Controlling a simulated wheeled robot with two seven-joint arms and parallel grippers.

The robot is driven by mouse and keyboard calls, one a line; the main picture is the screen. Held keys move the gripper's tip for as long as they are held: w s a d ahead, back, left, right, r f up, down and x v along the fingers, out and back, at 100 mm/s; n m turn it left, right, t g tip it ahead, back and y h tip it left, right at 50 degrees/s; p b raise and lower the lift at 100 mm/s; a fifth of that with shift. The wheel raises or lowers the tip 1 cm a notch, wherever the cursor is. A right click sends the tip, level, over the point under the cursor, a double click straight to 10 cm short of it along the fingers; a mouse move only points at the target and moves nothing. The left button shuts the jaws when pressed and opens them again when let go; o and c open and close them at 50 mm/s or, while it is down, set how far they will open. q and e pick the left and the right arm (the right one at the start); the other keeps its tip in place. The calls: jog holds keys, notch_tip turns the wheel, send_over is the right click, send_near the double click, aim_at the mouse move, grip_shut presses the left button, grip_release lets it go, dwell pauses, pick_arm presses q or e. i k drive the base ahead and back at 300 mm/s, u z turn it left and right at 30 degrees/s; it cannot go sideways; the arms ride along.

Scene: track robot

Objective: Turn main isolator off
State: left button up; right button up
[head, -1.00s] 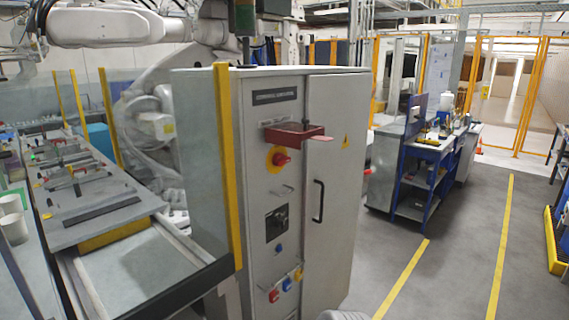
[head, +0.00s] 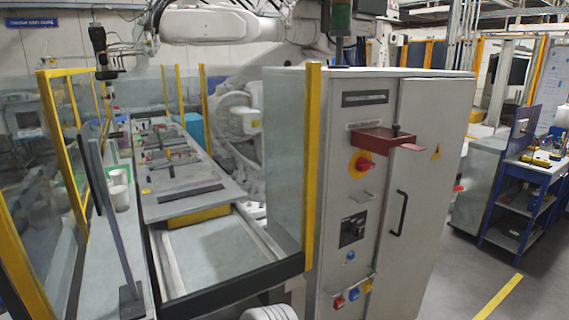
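The main isolator, a red rotary handle on a round yellow plate (head: 362,164), sits on the upper front of a tall grey control cabinet (head: 423,150). It is left of the cabinet's door seam, below a red tray-like bracket (head: 380,141). The handle's exact angle is too small to read. Below it are a small metal handle, a black square switch panel (head: 353,229) and a blue round knob (head: 350,256). Neither of my grippers is in view, and nothing touches the isolator.
A yellow-posted clear guard (head: 312,170) stands at the cabinet's left edge. Behind it runs a long workbench (head: 180,185) with fixtures. A blue workbench (head: 510,200) stands at the right. Grey floor with a yellow line (head: 498,296) is free between cabinet and bench.

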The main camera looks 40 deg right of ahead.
aim_at(363, 165)
jog(key=u, duration=1.05)
jog(key=k, duration=1.2)
jog(key=z, duration=1.7)
jog(key=i, duration=0.35)
jog(key=u, duration=0.05)
